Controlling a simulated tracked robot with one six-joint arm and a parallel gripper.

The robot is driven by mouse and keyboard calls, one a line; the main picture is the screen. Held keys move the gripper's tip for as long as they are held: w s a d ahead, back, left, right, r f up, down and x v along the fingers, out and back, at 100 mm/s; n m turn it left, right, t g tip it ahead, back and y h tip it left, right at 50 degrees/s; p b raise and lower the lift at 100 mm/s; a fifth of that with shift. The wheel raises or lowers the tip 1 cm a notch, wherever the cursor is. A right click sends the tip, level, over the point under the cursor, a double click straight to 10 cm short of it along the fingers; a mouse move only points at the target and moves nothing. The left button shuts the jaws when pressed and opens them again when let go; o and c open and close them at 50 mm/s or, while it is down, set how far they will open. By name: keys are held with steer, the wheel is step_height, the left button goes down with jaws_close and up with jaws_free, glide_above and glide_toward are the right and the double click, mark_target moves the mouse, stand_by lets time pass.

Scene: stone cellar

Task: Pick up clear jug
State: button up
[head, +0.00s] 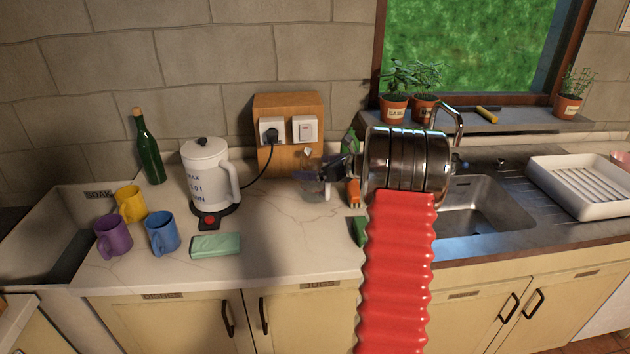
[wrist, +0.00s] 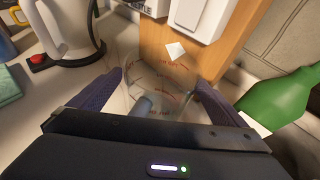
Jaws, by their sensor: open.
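The clear jug (head: 313,186) stands on the pale worktop in front of the wooden socket board, partly hidden by my gripper (head: 328,172) in the head view. In the wrist view the clear jug (wrist: 160,85) has red markings and lies between the two dark fingers of my gripper (wrist: 162,85). The fingers are open, one on each side of it. I cannot tell whether either finger touches it. Its lower part is hidden behind the gripper body.
A white kettle (head: 208,172) stands left of the jug, with its cord running to the socket board (head: 288,148).

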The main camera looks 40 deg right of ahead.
steer(key=shift+c, duration=0.5)
steer(key=c, duration=1.3)
